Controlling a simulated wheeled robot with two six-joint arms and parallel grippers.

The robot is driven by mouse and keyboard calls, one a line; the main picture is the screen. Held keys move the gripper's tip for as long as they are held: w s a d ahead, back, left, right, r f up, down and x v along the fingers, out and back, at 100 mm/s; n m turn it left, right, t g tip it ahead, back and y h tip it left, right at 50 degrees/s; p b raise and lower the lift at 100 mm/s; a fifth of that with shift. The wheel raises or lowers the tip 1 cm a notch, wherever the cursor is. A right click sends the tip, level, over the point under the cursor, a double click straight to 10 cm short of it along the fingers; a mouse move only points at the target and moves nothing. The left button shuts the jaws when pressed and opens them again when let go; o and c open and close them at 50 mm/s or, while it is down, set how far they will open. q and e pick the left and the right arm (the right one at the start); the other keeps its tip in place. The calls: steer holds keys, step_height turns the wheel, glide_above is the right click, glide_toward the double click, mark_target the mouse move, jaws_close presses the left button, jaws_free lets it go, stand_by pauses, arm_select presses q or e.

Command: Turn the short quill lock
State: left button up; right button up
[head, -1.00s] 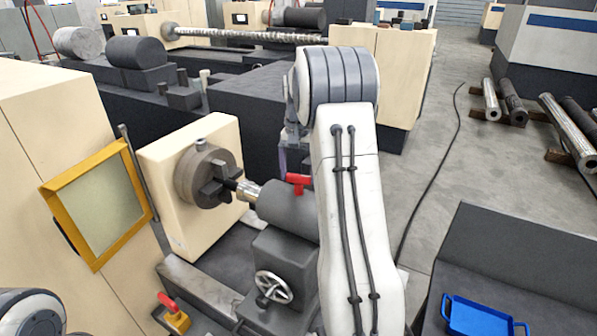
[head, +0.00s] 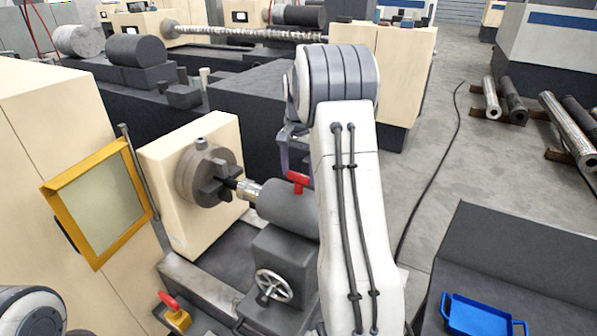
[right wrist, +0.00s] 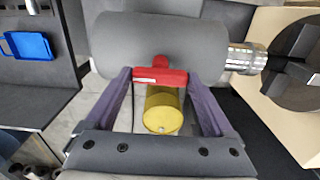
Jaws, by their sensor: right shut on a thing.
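A red lever (head: 297,179) shows on top of the grey tailstock (head: 285,207), just left of my right arm. In the right wrist view the red lever (right wrist: 152,75) lies across the grey tailstock body (right wrist: 140,42), above a yellow cylinder (right wrist: 163,110). My right gripper (right wrist: 161,79) has its two purple fingers at either end of the lever and is shut on it. In the head view the right gripper (head: 296,152) is mostly hidden behind my arm. My left gripper is out of view; only a piece of my left arm shows at lower left.
The chuck (head: 208,176) faces the tailstock quill (head: 248,190). A handwheel (head: 273,286) is on the tailstock's front. A second red lever (head: 168,299) stands on a yellow block at lower left. A blue tray (head: 478,316) sits at lower right. A yellow-framed screen (head: 98,205) stands left.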

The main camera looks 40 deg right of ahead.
mark_target(299, 174)
steer(key=o, duration=1.1)
steer(key=shift+r, duration=0.15)
steer(key=shift+d+r+b, duration=0.1)
steer(key=shift+r+b, duration=0.25)
step_height(299, 174, up, 10)
steer(key=shift+f+b, duration=0.2)
steer(key=shift+b, duration=0.75)
